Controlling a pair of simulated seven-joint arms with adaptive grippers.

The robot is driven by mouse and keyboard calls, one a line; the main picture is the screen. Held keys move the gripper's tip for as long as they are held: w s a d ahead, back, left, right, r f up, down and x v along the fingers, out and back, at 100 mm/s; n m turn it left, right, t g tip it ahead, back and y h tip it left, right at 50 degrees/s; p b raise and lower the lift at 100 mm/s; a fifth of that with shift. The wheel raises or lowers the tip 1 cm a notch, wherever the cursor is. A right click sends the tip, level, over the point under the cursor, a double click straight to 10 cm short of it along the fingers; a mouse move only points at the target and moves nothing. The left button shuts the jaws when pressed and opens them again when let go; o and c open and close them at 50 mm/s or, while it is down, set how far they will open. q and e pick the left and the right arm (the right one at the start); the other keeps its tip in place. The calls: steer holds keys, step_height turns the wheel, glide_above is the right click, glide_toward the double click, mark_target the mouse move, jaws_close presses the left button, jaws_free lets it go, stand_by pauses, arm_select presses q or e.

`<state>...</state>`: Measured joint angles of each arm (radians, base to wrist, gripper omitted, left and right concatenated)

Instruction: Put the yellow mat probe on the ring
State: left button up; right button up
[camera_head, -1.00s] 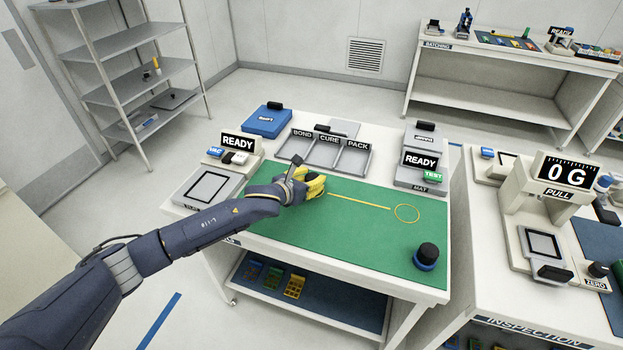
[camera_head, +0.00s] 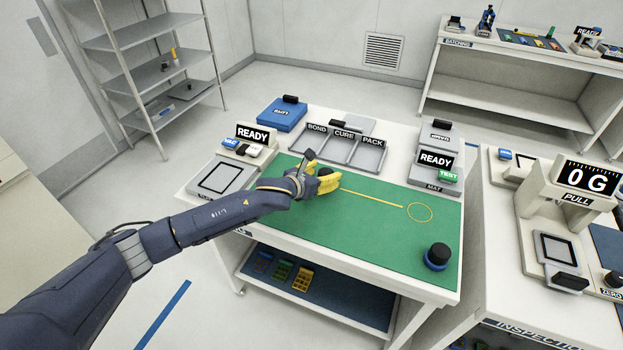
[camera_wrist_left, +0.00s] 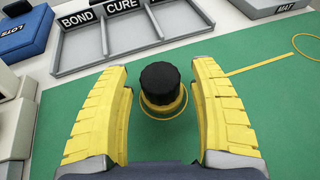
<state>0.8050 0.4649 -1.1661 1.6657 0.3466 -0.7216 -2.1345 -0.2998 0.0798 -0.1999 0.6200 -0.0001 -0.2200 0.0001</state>
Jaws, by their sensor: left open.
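The yellow mat probe, a black knob on a yellow-banded base, stands upright on the green mat in the left wrist view (camera_wrist_left: 160,88). In the head view its dark top (camera_head: 325,171) shows between my fingers. My left gripper (camera_head: 322,173) is open, with one yellow finger on each side of the probe. In the left wrist view, gaps show between the probe and both fingers. The ring, a thin yellow circle (camera_head: 419,204), is marked on the right part of the mat and is empty. A yellow line runs from near the probe towards it. My right gripper is not in view.
A second black knob with a blue base (camera_head: 437,256) stands at the mat's front right. The BOND, CURE, PACK tray (camera_head: 338,150) lies behind the mat. A MAT device (camera_head: 434,170) reads READY at the back right. The green mat (camera_head: 370,235) is otherwise clear.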

arm_select(q)
steer(key=v, duration=1.1)
steer(key=shift+s+a, duration=0.1)
